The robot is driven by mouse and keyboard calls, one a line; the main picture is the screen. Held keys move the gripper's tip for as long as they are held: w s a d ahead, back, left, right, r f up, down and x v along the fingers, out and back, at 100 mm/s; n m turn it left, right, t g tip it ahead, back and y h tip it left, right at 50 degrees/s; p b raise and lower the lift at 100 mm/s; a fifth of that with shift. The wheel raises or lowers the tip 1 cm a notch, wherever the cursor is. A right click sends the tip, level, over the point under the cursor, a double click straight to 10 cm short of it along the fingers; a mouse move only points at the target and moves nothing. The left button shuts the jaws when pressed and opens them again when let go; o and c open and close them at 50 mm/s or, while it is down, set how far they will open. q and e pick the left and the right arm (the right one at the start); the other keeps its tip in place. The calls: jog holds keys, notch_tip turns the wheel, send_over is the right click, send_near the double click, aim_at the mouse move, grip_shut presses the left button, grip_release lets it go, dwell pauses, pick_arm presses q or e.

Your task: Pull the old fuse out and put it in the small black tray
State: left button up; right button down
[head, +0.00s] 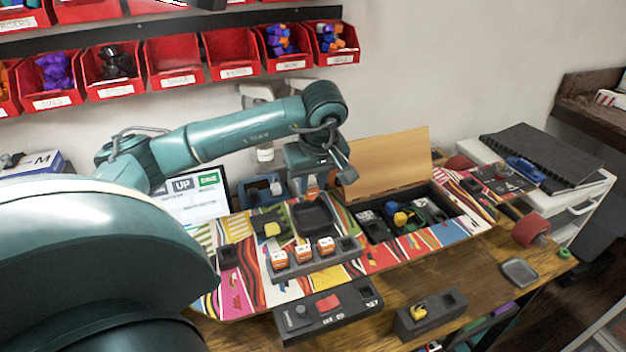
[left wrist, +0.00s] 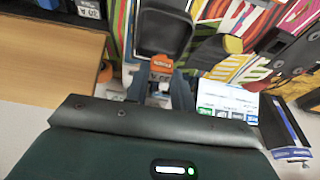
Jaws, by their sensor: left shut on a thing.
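My left gripper (head: 312,190) points down at the back of the colourful board, just behind a small black tray (head: 312,216). It is shut on a small orange and white fuse (left wrist: 161,64), which shows between the two fingers in the left wrist view. The black tray also shows in the left wrist view (left wrist: 162,32), just beyond the fuse. I cannot tell whether the fuse touches anything below. Several orange and white fuses, one of them here (head: 304,254), stand in a grey rack (head: 290,271) in front of the tray. My right gripper is not in view.
An open compartment (head: 375,226) with a raised wooden lid (head: 385,165) lies to the right of the gripper. A screen (head: 195,200) stands to the left. A control box (head: 328,312), a dark holder (head: 428,318) and a grey dish (head: 519,271) are on the wooden table.

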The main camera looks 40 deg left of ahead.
aim_at(314, 195)
pick_arm(q)
jog(key=shift+f, duration=0.55)
notch_tip(314, 195, down, 3)
jog(key=b, duration=0.3)
jog(key=shift+f, duration=0.15)
jog(key=shift+f+b, duration=0.35)
jog(key=shift+f, duration=0.3)
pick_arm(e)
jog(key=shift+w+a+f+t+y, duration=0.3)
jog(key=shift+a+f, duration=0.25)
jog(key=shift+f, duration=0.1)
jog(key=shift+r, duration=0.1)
pick_arm(q)
jog(key=o, duration=1.1)
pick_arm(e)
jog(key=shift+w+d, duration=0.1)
pick_arm(q)
jog(key=shift+r, duration=0.1)
